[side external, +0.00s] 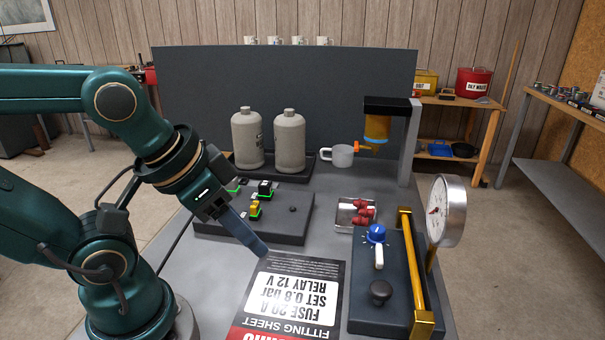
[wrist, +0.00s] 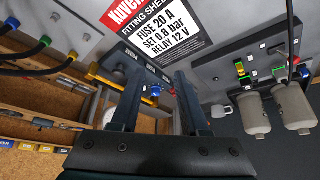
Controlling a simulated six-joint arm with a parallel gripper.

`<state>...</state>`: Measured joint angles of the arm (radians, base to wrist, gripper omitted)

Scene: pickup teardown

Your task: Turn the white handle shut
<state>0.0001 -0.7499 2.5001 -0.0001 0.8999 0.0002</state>
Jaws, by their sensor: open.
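The white handle (side external: 379,258) is a short lever on a blue knob (side external: 376,234), on top of a dark box at the front right of the bench. In the side view it points toward the picture's front. In the wrist view the blue knob (wrist: 155,90) shows small between my fingers, at a distance; the handle is too small to make out there. My gripper (side external: 260,249) is open and empty, over the bench left of the dark box. It is well apart from the handle. In the wrist view my gripper (wrist: 157,66) has its two fingers spread.
The dark box also carries a black knob (side external: 381,292), a yellow bar (side external: 405,262) and a round gauge (side external: 446,211). Red parts lie in a small tray (side external: 344,218). A printed sheet (side external: 295,295) lies flat. Two grey bottles (side external: 289,140) and a mug (side external: 342,155) stand behind.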

